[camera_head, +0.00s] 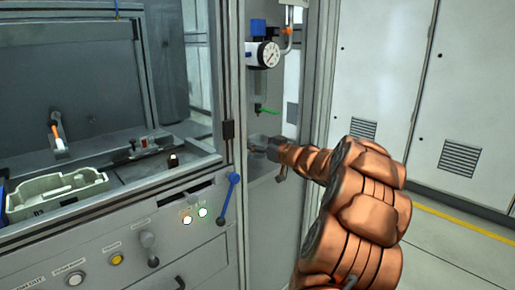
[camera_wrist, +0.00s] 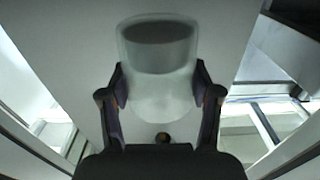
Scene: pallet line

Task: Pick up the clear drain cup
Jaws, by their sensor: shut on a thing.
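The clear drain cup (camera_wrist: 160,95) stands out in the wrist view as a pale, translucent, rounded cup with a dark grey band near its top. My gripper (camera_wrist: 161,92) is shut on it, with one dark finger against each side. In the head view my gripper (camera_head: 266,148) is at the end of my copper-coloured arm, in front of the tall narrow panel, below the regulator's green drain piece (camera_head: 267,111). The cup is small and hard to make out there.
The regulator with its round gauge (camera_head: 268,54) hangs above my gripper. A metal frame post (camera_head: 235,100) stands to the left. A pale tray (camera_head: 58,196) and a blue-handled lever (camera_head: 229,198) are further left. Grey cabinets (camera_head: 459,90) stand at right.

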